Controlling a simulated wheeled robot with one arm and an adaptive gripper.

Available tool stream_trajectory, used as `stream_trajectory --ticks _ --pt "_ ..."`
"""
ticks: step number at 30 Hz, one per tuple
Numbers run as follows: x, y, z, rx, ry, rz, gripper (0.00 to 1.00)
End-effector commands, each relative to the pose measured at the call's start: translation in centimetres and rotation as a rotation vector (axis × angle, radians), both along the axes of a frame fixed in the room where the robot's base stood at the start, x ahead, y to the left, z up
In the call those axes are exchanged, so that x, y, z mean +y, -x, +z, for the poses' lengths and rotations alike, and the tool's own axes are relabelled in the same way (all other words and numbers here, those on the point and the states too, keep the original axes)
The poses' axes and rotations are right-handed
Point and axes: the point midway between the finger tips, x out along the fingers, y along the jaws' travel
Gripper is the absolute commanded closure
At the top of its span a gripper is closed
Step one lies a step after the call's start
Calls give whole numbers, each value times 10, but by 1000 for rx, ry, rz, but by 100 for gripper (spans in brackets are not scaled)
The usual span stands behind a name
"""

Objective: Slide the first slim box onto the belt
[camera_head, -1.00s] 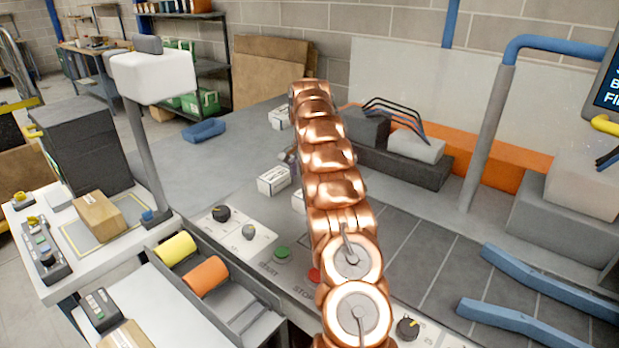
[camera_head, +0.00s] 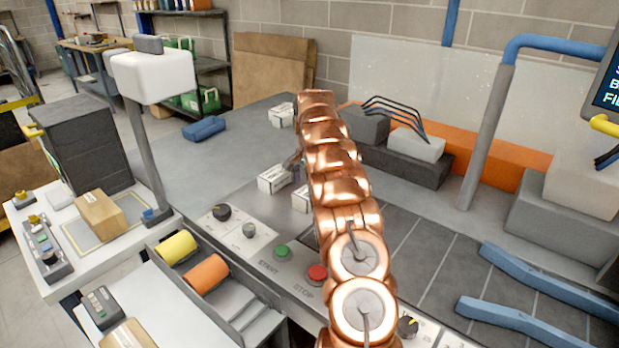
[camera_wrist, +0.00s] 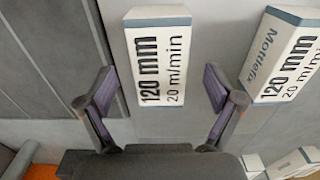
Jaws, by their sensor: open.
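Several slim white boxes with grey-blue ends lie on the grey table. In the wrist view one box (camera_wrist: 160,60) marked "120 mm" lies between the two spread fingers of my gripper (camera_wrist: 160,88). The fingers flank its near end, with gaps on both sides. A second box (camera_wrist: 284,58) lies tilted to the right. In the head view one box (camera_head: 274,179) lies left of my copper arm, another (camera_head: 300,199) is partly hidden by it, and one (camera_head: 281,115) lies farther back. My arm hides most of the gripper there. A dark panelled surface (camera_head: 425,250), possibly the belt, is to the right.
A control panel with a green START button (camera_head: 282,252) and a red STOP button (camera_head: 317,273) is at the near edge. Blue rails (camera_head: 540,285) lie at the right. Grey blocks (camera_head: 415,147) stand behind the arm. A blue item (camera_head: 203,128) lies at the back left.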

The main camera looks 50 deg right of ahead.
Motion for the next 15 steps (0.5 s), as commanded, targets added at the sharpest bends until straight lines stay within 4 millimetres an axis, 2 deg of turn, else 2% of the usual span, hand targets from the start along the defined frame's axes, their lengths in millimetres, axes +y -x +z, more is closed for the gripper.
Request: stream_trajectory --ticks 9,15 --pt "0 2 -37 4 -4 -1 8" --pt "0 1 -47 1 -1 0 8"
